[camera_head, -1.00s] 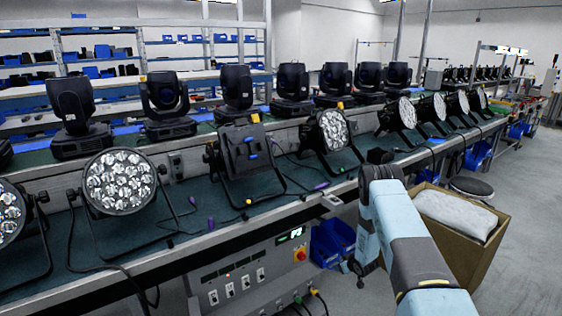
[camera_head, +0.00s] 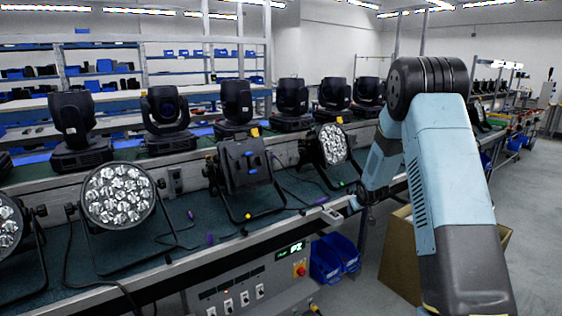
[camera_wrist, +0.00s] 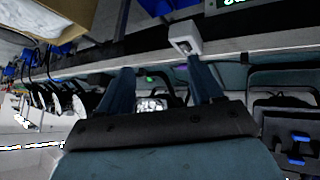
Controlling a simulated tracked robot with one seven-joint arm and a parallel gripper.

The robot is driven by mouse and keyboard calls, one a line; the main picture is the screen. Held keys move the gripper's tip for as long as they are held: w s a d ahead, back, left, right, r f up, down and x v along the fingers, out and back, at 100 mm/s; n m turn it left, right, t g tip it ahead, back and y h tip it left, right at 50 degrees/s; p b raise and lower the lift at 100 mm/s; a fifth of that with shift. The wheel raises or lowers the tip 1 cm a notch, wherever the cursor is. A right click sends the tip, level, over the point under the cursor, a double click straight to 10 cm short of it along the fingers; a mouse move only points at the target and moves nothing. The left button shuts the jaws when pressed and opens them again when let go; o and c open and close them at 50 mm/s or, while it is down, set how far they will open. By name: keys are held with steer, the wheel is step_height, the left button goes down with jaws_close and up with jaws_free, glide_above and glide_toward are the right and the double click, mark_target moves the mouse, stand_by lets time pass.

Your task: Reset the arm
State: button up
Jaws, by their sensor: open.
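My blue-grey arm is raised and bent at the right of the head view, with its black elbow joint high up. My gripper (camera_head: 354,204) hangs at the arm's far end, by the front edge of the workbench, small and partly hidden by the arm. In the wrist view my gripper (camera_wrist: 160,76) shows two dark blue fingers spread apart with nothing held between them.
A green-topped workbench (camera_head: 120,262) carries par cans, such as a round lit one (camera_head: 118,193), and black moving heads (camera_head: 164,115) behind. A small white box (camera_wrist: 186,38) sits at the bench edge near my fingers. Blue bins (camera_head: 333,256) and a cardboard box (camera_head: 398,262) stand below.

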steer(key=s+a+r+m+g, duration=0.1)
steer(key=s+a+r+m, duration=0.15)
steer(key=s+r, duration=2.1)
steer(key=s+a+r, duration=0.1)
steer(key=s+r, duration=0.1)
steer(key=s, duration=0.7)
steer(key=s+a+r+g, duration=0.1)
steer(key=s+a+r, duration=0.1)
steer(key=s, duration=0.8)
steer(key=s+a+r, duration=0.1)
steer(key=s, duration=0.8)
steer(key=shift+s+a+r+m+g+y, duration=0.25)
steer(key=shift+a+r+m+g+y, duration=0.05)
steer(key=shift+r+m, duration=0.1)
